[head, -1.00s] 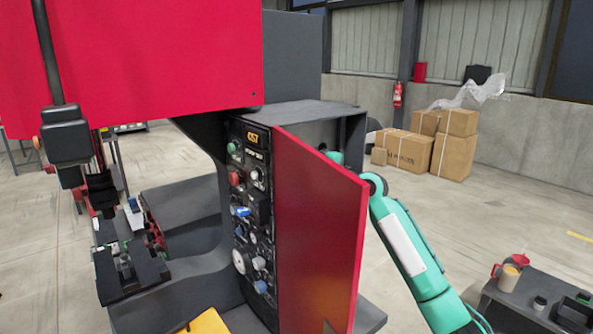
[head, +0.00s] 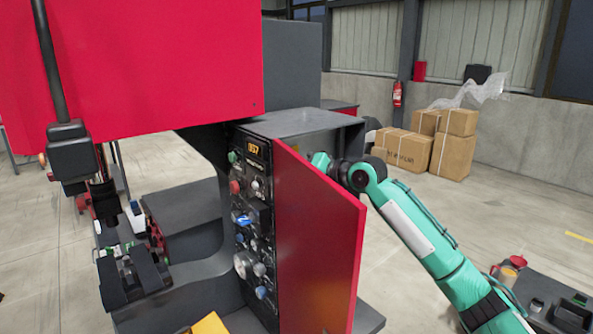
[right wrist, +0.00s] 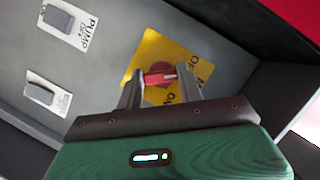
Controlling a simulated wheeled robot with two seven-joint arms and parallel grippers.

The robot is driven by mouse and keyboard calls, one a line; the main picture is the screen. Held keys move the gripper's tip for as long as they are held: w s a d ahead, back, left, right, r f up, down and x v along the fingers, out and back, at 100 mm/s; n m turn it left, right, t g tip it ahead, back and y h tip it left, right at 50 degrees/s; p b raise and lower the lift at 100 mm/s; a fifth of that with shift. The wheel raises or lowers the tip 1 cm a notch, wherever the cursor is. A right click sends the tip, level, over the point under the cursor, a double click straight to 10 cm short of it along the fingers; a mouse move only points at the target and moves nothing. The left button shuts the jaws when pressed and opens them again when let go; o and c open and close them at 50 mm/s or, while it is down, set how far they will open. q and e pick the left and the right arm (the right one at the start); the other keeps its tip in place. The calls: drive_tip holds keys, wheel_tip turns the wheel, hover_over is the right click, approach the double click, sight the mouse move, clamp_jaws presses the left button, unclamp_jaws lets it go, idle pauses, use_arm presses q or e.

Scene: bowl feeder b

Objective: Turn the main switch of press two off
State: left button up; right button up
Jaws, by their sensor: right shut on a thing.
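The main switch (right wrist: 161,77) has a red handle on a yellow plate (right wrist: 150,52), inside the grey cabinet. The plate's lettering is partly covered; "ON" can be made out, seen at a slant. My right gripper (right wrist: 160,84) has one finger on each side of the red handle and is shut on it. In the head view the press's red cabinet door (head: 318,240) stands open and hides the switch and my right gripper's fingers. My teal right arm reaches in behind the door from the right. My left gripper is not in view.
Two grey switches, one labelled "PUMP OFF" (right wrist: 57,18) and another (right wrist: 40,93), sit beside the main switch. A dark cabinet wall runs close on the right. The control panel (head: 250,215) faces left of the door.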

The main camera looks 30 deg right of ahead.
drive_tip(key=shift+n+h, duration=0.3)
drive_tip(key=shift+n, duration=0.2)
drive_tip(key=shift+f+p, duration=0.1)
drive_tip(key=shift+p, duration=0.25)
drive_tip(key=o, duration=1)
drive_tip(key=shift+b+v, duration=3.6)
drive_tip(key=shift+v, duration=3.35)
drive_tip(key=shift+a, duration=0.1)
